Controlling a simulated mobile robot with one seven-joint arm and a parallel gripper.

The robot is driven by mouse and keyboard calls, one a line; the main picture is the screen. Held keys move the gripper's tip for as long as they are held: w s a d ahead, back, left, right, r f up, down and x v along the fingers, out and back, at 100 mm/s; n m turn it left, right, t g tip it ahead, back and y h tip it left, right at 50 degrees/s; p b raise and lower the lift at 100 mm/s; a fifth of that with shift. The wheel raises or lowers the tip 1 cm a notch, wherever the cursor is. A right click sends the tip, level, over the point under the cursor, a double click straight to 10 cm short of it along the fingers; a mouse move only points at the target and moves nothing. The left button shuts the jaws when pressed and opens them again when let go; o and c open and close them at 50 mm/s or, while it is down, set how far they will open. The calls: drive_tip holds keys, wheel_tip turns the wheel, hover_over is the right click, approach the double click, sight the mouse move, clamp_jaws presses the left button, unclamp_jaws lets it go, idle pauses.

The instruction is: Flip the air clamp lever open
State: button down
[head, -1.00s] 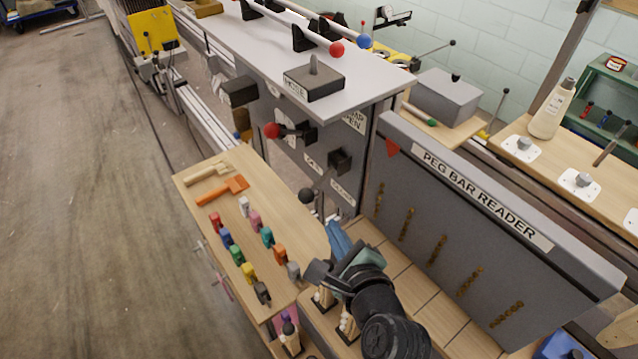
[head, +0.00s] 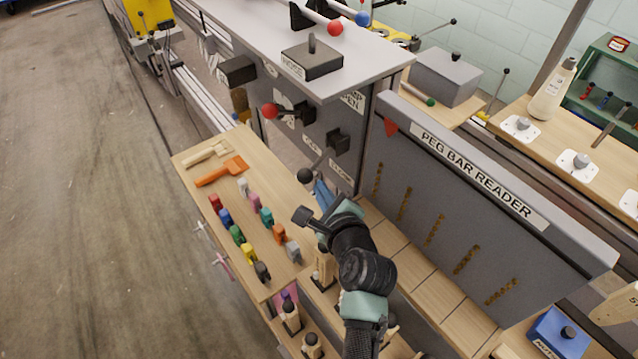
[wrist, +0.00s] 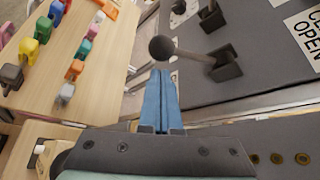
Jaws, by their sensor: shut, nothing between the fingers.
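A lever with a black ball knob (head: 305,176) sticks out from a dark mount (head: 338,141) on the grey machine panel. In the wrist view its ball (wrist: 162,48) lies just beyond my fingertips, with its rod running right to the mount (wrist: 225,66). I cannot tell whether they touch. My gripper (head: 320,188) has blue fingers, which are closed together and empty; they also show in the wrist view (wrist: 160,75). A second lever with a red ball knob (head: 270,111) is higher on the panel. A partly hidden label ending in OPEN (head: 352,100) is near the panel's right edge.
The peg bar reader (head: 480,175) stands close on the right of my arm. A wooden table (head: 205,179) with several coloured clips and wooden tools is on the left. The white machine top (head: 365,72) overhangs the panel. Open floor lies at far left.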

drive_tip(key=shift+x, duration=1.25)
drive_tip(key=shift+s, duration=0.1)
drive_tip(key=shift+s+a+r+p, duration=0.15)
drive_tip(key=shift+r+p, duration=0.15)
drive_tip(key=shift+p, duration=0.55)
